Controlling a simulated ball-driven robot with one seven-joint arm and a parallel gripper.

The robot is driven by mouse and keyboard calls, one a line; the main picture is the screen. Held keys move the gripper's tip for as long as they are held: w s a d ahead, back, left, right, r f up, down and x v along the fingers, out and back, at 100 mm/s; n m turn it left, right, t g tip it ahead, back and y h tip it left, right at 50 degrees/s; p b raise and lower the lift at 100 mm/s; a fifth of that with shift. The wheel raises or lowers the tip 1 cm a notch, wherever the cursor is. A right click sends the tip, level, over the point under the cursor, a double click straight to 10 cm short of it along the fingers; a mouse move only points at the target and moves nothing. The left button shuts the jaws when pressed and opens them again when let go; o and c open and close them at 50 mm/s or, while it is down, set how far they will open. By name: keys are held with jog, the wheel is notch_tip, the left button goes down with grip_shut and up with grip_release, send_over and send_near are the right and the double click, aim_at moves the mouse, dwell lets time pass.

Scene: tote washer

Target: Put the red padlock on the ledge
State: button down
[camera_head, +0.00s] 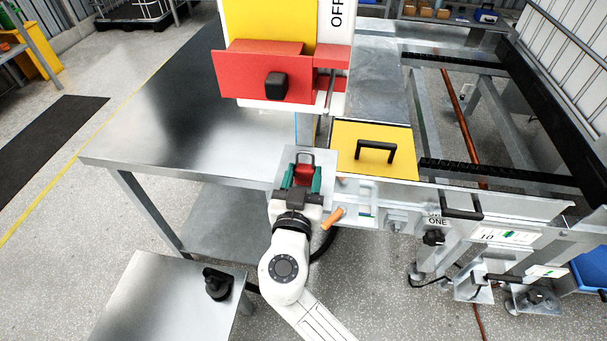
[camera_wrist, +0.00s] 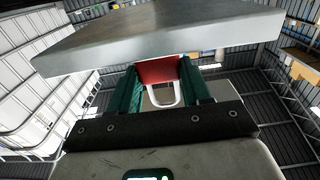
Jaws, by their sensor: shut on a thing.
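The red padlock (camera_head: 303,175) is between the green fingers of my gripper (camera_head: 302,181), which is shut on it. Its shackle points away from my wrist in the head view. The wrist view shows the padlock's red body (camera_wrist: 157,71) and pale shackle (camera_wrist: 164,95) between the fingers (camera_wrist: 161,88). A small grey metal plate, which looks like the ledge (camera_head: 284,157), lies around and behind the fingers. It also spans the top of the wrist view as a thick plate (camera_wrist: 150,40), close to the padlock. I cannot tell whether padlock and plate touch.
A red and yellow switch panel (camera_head: 245,75) stands just behind the plate. A yellow lid with a black handle (camera_head: 345,165) is close on the right. A steel table (camera_head: 190,130) is on the left, and a lower table (camera_head: 160,300) holds a black object (camera_head: 216,284).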

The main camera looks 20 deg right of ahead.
jog(key=shift+f+b, duration=0.3)
jog(key=shift+b, duration=0.2)
jog(key=c, duration=0.5)
grip_release()
jog(key=shift+r, duration=0.2)
jog(key=shift+r+p, duration=0.15)
jog(key=shift+p, duration=0.4)
jog(key=b+v, duration=0.2)
jog(key=v, duration=1)
